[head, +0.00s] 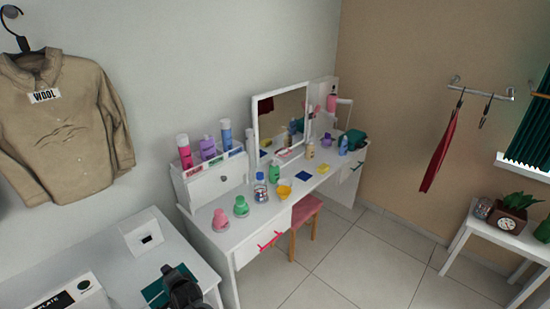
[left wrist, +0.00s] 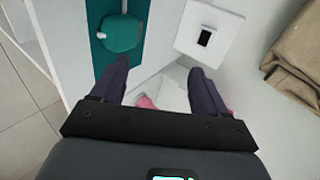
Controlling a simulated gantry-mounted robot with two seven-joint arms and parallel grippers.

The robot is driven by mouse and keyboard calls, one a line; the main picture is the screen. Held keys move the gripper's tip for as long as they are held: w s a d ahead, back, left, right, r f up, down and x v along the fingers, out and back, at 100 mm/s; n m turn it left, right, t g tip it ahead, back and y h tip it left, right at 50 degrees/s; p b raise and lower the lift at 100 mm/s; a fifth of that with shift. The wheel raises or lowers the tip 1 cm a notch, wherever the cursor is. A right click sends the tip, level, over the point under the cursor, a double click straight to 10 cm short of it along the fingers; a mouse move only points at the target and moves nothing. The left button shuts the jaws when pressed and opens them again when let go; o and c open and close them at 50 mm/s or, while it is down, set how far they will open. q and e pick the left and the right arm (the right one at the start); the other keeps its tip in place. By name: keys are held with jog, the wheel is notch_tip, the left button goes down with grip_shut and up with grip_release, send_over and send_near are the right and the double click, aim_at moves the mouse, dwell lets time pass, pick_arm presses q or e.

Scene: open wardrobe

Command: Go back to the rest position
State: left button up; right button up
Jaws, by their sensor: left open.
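My left gripper (head: 182,284) shows at the bottom of the head view, over the white table (head: 195,258) at the lower left. In the left wrist view its two dark fingers (left wrist: 159,66) stand apart with nothing held between them. Past the left finger, a teal rounded object (left wrist: 122,33) sits on a teal mat (left wrist: 103,60). A pink thing (left wrist: 146,102) shows partly between the fingers, mostly hidden. My right gripper is in neither view.
A white box with a dark slot (head: 143,238) stands close behind the left gripper. A beige shirt (head: 60,125) hangs at left. A white vanity (head: 240,226) with a mirror (head: 281,120) and several bottles stands mid-view. A pink stool (head: 306,210) is tucked at it. The tiled floor (head: 350,270) is clear.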

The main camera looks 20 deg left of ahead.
pick_arm(q)
jog(key=s+d+f+t+h, duration=0.1)
jog(key=s+d+h, duration=0.3)
jog(key=d, duration=0.6)
jog(key=s+d+t+h, duration=0.1)
jog(key=s+d+h, duration=0.3)
jog(key=d, duration=0.7)
jog(key=s+d+r+n+g+h, duration=0.1)
jog(key=s+d+r, duration=0.2)
jog(key=s+d, duration=0.35)
jog(key=s+d+r+n+g+h, duration=0.1)
jog(key=s+d+r+g+h, duration=0.15)
jog(key=s+d, duration=0.4)
jog(key=w+p+v, duration=0.3)
jog(key=p+v, duration=1.8)
jog(key=shift+r+t+y, duration=0.35)
jog(key=shift+r+t, duration=0.1)
jog(key=shift+r, duration=0.3)
jog(key=shift+w, duration=0.15)
